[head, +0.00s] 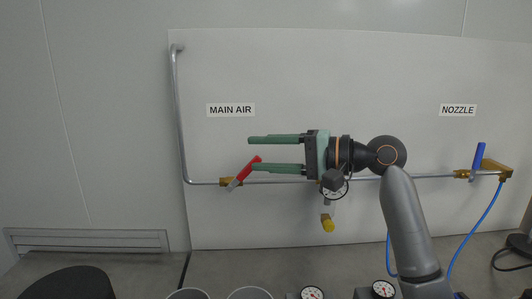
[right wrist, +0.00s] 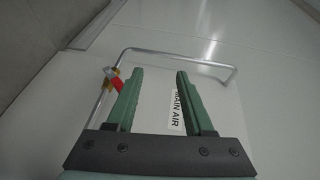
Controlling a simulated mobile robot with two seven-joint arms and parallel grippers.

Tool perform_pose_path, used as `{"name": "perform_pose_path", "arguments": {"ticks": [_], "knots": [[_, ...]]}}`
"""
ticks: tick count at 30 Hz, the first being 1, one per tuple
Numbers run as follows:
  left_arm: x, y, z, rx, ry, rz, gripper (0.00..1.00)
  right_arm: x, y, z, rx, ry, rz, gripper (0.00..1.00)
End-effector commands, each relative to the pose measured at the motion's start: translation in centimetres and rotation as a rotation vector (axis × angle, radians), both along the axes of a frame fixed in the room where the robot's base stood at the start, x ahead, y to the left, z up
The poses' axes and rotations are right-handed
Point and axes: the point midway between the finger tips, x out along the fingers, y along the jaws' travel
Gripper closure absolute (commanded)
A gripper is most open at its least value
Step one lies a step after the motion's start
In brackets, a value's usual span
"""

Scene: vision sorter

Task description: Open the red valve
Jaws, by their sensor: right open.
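The red valve has a red lever handle (head: 254,160) on a brass body (head: 224,182) in the metal pipe, below the MAIN AIR label (head: 231,110). The lever slants up to the right, tilted from the pipe's line. My right gripper (head: 252,153) is open and empty, fingers pointing left. Its lower finger overlaps the lever in the head view; I cannot tell whether they touch. In the right wrist view the lever (right wrist: 118,85) shows beside the left finger, outside the gap of the gripper (right wrist: 160,72). My left gripper is not in view.
A blue-handled valve (head: 479,157) sits at the pipe's right end near the NOZZLE label (head: 458,110), with a blue hose (head: 489,212) below. A yellow part (head: 328,225) hangs under the pipe. Gauges (head: 312,293) and round containers (head: 249,292) stand at the bottom edge.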

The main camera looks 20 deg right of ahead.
Motion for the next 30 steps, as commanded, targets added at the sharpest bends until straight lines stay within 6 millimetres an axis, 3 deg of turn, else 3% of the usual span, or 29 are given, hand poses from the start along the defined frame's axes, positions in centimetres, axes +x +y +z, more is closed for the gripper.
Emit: {"name": "perform_pose_path", "arguments": {"ticks": [6,13,22,26,30], "knots": [[0.0,0.0,-0.3,0.0,0.0,0.0,0.33,-3.7,1.1,1.7,-0.002,-0.005,-0.001,0.47],[0.0,0.0,-0.4,0.0,0.0,0.0,0.33,-5.6,1.8,2.6,0.0,-0.002,-0.002,0.47],[0.0,0.0,-0.4,0.0,0.0,0.0,0.33,-5.9,1.8,2.8,0.001,-0.001,-0.002,0.47],[0.0,0.0,-0.4,0.0,0.0,0.0,0.33,-5.5,1.8,2.5,-0.016,-0.016,-0.014,0.61],[0.0,0.0,-0.6,0.0,0.0,0.0,0.33,-3.1,1.6,0.9,-0.139,-0.132,-0.1,0.77]]}}
